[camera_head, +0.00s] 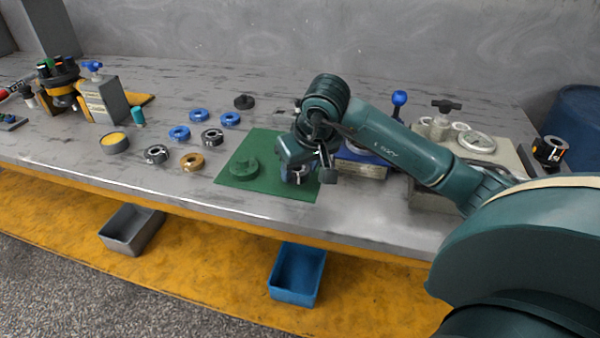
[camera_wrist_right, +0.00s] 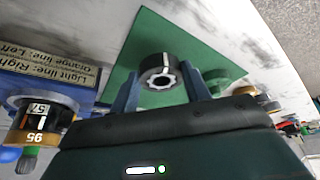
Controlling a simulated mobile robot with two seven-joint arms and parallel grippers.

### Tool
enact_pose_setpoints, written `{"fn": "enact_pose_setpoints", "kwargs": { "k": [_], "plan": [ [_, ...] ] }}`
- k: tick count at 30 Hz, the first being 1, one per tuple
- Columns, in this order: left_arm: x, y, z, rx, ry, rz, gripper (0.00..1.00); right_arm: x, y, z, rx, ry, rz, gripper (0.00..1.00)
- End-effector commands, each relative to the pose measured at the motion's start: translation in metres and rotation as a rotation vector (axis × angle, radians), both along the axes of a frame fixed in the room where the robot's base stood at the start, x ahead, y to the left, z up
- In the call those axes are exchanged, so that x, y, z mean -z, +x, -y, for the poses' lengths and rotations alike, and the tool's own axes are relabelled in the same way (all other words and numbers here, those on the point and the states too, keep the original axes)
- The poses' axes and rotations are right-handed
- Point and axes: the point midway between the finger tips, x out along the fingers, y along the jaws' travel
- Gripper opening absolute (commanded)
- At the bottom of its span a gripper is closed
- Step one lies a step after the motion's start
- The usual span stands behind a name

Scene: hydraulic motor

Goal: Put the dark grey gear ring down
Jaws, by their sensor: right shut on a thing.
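The dark grey gear ring (camera_wrist_right: 152,67) shows between my right gripper's fingers (camera_wrist_right: 162,84) in the right wrist view, with a light toothed inside. My right gripper (camera_head: 308,166) is shut on it over the right part of the green mat (camera_head: 267,146). In the head view the ring (camera_head: 296,177) is partly hidden by the gripper. I cannot tell whether it touches the mat. My left gripper is not in view.
A green round part (camera_head: 243,168) lies on the mat's left part. Blue rings (camera_head: 199,115), a tan ring (camera_head: 192,162) and steel rings (camera_head: 156,154) lie left of it. A blue-based fixture (camera_head: 362,164) stands right. A blue bin (camera_head: 297,274) sits below the table edge.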

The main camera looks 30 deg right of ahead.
Motion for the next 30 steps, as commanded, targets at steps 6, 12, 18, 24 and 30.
{"fn": "enact_pose_setpoints", "kwargs": {
  "k": [6, 12, 18, 24, 30],
  "plan": [
    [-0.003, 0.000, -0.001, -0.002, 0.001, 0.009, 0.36, 0.013, 0.000, 0.000, 0.000, 0.001, 0.004, 0.14],
    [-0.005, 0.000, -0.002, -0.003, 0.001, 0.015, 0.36, 0.014, 0.001, 0.000, 0.000, 0.000, 0.004, 0.14],
    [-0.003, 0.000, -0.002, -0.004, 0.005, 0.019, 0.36, 0.017, 0.000, 0.000, 0.000, 0.000, 0.002, 0.55],
    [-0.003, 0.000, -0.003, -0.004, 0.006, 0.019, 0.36, 0.017, 0.000, 0.000, 0.000, 0.000, 0.002, 0.69],
    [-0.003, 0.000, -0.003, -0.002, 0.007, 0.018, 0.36, 0.016, 0.000, 0.000, 0.000, 0.000, 0.001, 0.69]
  ]
}}
